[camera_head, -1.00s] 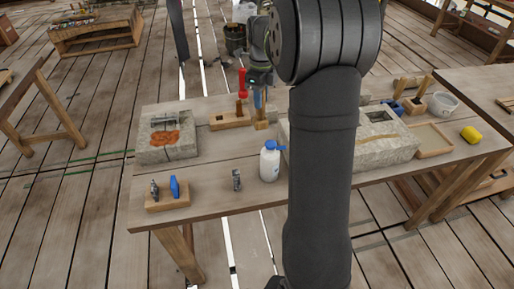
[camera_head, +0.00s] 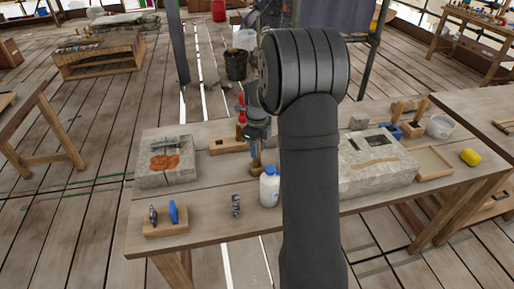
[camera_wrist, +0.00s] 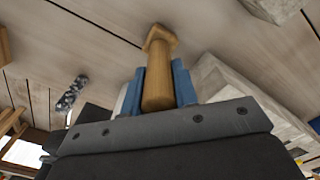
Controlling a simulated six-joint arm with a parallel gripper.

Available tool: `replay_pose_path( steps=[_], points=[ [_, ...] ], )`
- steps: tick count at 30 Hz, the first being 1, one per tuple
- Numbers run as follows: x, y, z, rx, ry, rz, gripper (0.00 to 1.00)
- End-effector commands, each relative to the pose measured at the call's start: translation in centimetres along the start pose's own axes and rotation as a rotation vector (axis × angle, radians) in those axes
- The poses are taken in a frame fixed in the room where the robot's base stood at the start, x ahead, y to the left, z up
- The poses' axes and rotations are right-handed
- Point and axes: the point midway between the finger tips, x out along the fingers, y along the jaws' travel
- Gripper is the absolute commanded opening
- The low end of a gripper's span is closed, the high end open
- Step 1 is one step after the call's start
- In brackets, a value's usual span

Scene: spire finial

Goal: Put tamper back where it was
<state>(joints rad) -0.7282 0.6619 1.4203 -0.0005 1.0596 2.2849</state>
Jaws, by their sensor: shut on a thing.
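The tamper is a light wooden tool with a round handle and a square foot. In the wrist view the tamper (camera_wrist: 160,65) sits between the blue fingers of my gripper (camera_wrist: 158,92), which is shut on its handle. The foot points away from the gripper, toward the plank tabletop. In the head view the tamper (camera_head: 255,165) hangs below my gripper (camera_head: 256,150), behind the white bottle. I cannot tell whether its foot touches the table. A wooden holder (camera_head: 223,146) with a dark slot stands just left of the gripper, with a red-handled tool (camera_head: 241,116) at its right end.
A white bottle (camera_head: 269,188) stands in front of the tamper. A large stone block (camera_head: 372,172) is to the right, partly behind my arm. A stone slab (camera_head: 165,172), a tool rack (camera_head: 165,222) and a small metal tool (camera_head: 236,205) are to the left. Table is clear between them.

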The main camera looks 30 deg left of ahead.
Motion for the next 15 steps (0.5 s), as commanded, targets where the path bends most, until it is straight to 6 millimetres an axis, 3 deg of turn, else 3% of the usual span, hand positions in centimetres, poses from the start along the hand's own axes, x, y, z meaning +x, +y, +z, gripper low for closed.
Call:
replay_pose_path(
  steps=[7, 8, 9, 11, 15],
  points=[
    [0.30, 0.00, 0.00, 0.000, 0.000, 0.000, 0.00],
    [0.28, 0.01, -0.01, 0.000, 0.000, 0.000, 0.33],
    [0.27, 0.01, -0.01, 0.000, 0.000, 0.000, 0.41],
    [0.26, 0.01, -0.01, 0.000, 0.000, 0.000, 0.49],
    [0.25, 0.01, -0.01, 0.000, 0.000, 0.000, 0.49]
  ],
)
